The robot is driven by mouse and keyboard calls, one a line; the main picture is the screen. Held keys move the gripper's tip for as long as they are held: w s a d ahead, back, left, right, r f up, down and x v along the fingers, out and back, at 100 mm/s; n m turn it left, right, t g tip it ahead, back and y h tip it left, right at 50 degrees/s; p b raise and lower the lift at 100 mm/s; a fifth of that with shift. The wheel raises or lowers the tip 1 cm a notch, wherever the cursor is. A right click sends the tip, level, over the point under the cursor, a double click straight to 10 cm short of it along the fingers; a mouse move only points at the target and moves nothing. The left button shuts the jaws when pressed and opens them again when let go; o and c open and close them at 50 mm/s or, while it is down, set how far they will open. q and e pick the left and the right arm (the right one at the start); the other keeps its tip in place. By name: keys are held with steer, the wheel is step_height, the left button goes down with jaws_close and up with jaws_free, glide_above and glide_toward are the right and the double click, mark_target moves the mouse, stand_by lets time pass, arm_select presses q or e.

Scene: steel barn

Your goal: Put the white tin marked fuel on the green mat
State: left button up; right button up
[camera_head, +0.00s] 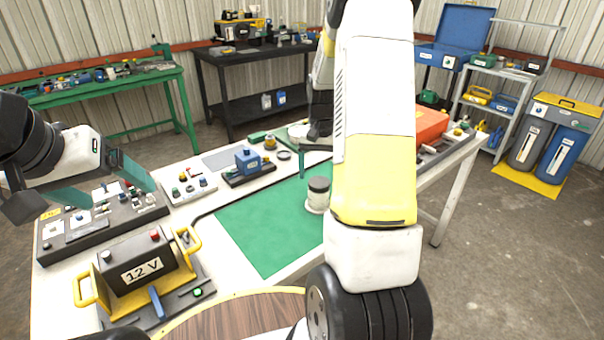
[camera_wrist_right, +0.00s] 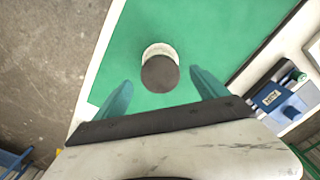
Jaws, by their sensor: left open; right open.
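A white tin (camera_head: 316,204) with a dark lid stands upright on the green mat (camera_head: 265,232) in the head view. Its marking cannot be read. The right wrist view shows the tin (camera_wrist_right: 158,50) from above, with green mat (camera_wrist_right: 220,35) around it. My right gripper (camera_wrist_right: 160,78) is open, with its teal fingers to either side of the tin's lid and nothing gripped. In the head view my right arm hides part of the mat. My left gripper (camera_head: 118,194) is open and empty over the control panel at the left.
A 12 V battery box (camera_head: 140,268) with yellow handles stands at the front left. A button panel (camera_head: 188,188) and a blue device (camera_head: 249,162) stand behind the mat. An orange case (camera_head: 430,124) lies at the right. The mat's front left part is clear.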

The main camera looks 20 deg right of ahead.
step_height(320, 180, up, 5)
steer(key=shift+f, duration=0.15)
steer(key=s+a+r+n+t+y, duration=0.1)
steer(key=s+a+r+n+t, duration=0.2)
steer(key=s+a+r, duration=0.4)
steer(key=s+a+r+n+t+y, duration=0.1)
steer(key=s+a+r+n+t, duration=0.1)
steer(key=s+a+r, duration=0.6)
steer(key=s+r+t, duration=0.1)
steer(key=s, duration=0.6)
steer(key=shift+s+a+r+n, duration=0.2)
steer(key=shift+s+n, duration=0.05)
steer(key=shift+n, duration=0.15)
